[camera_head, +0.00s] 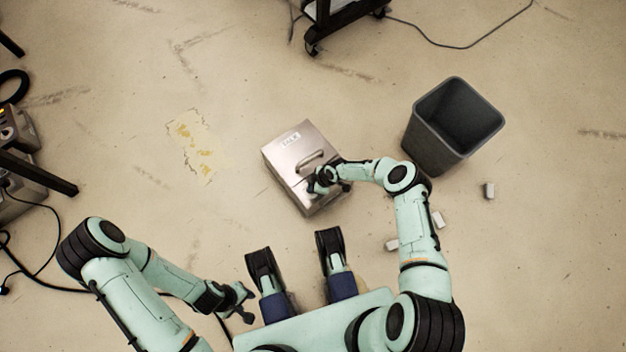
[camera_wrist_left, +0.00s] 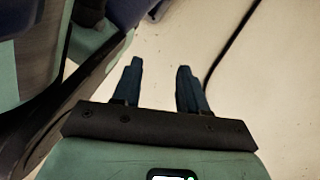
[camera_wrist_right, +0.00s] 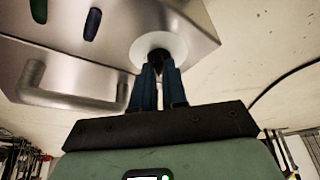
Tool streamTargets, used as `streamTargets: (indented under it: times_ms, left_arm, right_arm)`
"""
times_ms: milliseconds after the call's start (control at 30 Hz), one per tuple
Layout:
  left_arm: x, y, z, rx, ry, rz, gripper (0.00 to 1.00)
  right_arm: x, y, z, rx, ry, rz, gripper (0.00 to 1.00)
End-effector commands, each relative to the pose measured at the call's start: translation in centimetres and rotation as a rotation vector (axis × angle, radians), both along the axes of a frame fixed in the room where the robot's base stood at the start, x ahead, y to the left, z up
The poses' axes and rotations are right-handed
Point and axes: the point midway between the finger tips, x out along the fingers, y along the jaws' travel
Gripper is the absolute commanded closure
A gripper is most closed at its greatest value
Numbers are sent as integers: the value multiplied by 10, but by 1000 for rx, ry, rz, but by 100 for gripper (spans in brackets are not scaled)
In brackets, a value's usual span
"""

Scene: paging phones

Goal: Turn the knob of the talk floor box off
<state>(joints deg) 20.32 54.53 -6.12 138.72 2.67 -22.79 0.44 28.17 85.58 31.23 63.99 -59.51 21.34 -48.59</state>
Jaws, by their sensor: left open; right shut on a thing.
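The talk floor box (camera_head: 283,152) is a silver metal box with a white label and a bar handle, on the floor ahead of me. In the right wrist view its metal face (camera_wrist_right: 110,40) carries a round white disc (camera_wrist_right: 147,43) with the dark knob (camera_wrist_right: 160,60) at its middle. My right gripper (camera_wrist_right: 160,70) is shut on the knob, which its fingers mostly hide. In the head view the right gripper (camera_head: 317,188) covers the box's near side. The knob's setting cannot be read. My left gripper (camera_wrist_left: 160,66) is open and empty, low at the left (camera_head: 246,304).
A dark grey bin (camera_head: 432,145) stands right of the box, with several small pale blocks (camera_head: 489,191) on the floor nearby. A black cart (camera_head: 340,15) is at the top. Equipment and cables (camera_head: 30,185) are at the left.

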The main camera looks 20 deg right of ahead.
Motion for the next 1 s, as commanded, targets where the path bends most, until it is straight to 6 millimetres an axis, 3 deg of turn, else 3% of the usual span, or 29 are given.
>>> streamTargets:
  times_ms: [133, 167, 200, 233, 633, 1000]
  left_arm:
    - [0, 0, 0, 0, 0, 0, 57]
    - [0, 0, 0, 0, 0, 0, 57]
    - [0, 0, 0, 0, 0, 0, 57]
    - [0, 0, 0, 0, 0, 0, 57]
    - [6, -1, 4, 2, -21, -2, 57]
    - [64, -8, 39, 13, -213, -21, 57]
  right_arm:
    - [0, -4, -1, -8, -3, 1, 100]
    - [0, -4, -1, -8, -3, 1, 78]
    - [0, -4, -1, -8, -2, 0, 65]
    - [0, -4, -1, -7, -3, 0, 62]
    - [-1, -5, 9, -3, -2, 1, 62]
    - [-13, -33, 83, -6, -4, 1, 62]
